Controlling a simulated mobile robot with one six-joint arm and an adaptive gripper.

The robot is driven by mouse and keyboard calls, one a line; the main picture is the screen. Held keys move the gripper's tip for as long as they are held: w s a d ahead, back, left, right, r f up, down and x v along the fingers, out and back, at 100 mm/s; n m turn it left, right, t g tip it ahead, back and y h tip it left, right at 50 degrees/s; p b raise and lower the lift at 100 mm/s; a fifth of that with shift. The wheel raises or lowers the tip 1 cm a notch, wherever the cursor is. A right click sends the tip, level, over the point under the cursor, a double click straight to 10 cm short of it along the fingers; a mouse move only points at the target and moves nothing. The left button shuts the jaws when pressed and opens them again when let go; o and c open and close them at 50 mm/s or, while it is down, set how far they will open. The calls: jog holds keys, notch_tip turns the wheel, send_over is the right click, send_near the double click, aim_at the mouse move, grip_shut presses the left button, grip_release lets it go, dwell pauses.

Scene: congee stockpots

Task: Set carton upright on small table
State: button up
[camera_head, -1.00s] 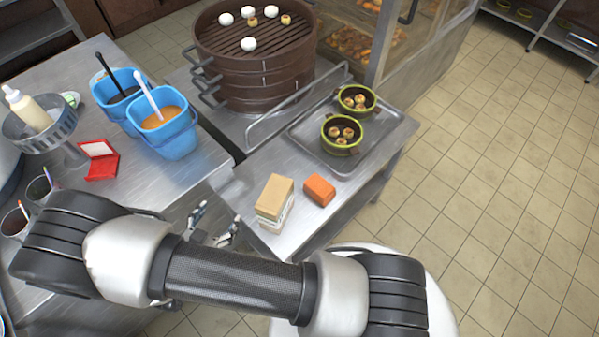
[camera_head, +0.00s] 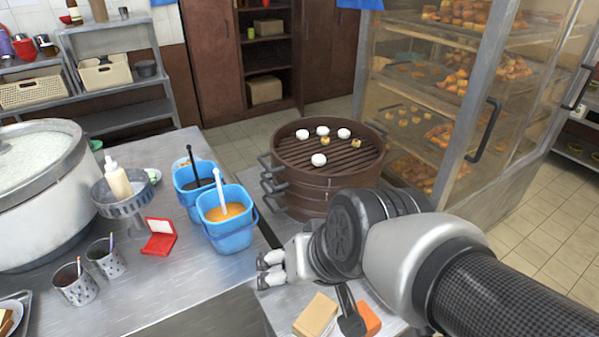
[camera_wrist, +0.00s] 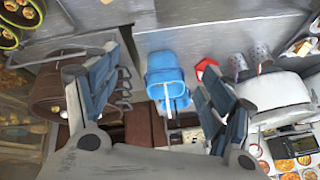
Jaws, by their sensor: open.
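A tan carton-like box (camera_head: 316,315) rests on the small metal table (camera_head: 283,303), low in the head view. The bottom of the frame cuts it off, and I cannot tell whether it is upright. An orange block (camera_head: 370,319) lies just right of it, partly behind my arm. My gripper (camera_head: 268,271) is open and empty, above the table's left edge and apart from the tan box. In the wrist view its open fingers (camera_wrist: 161,65) have nothing between them up close. The tan box does not show in that view.
Blue buckets (camera_head: 229,228) with ladles stand on the left counter (camera_head: 185,290), close to my gripper. A brown steamer (camera_head: 322,185) with buns stands behind it. A glass pastry cabinet (camera_head: 450,110) is at right. A red open case (camera_head: 160,238) lies left.

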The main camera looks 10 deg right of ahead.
jog(key=s+d+g+h, duration=0.1)
jog(key=s+d+h, duration=0.1)
jog(key=s+d, duration=0.5)
jog(key=shift+s+d, duration=0.15)
jog(key=shift+s, duration=0.45)
jog(key=shift+f, duration=0.1)
jog(key=shift+c, duration=0.5)
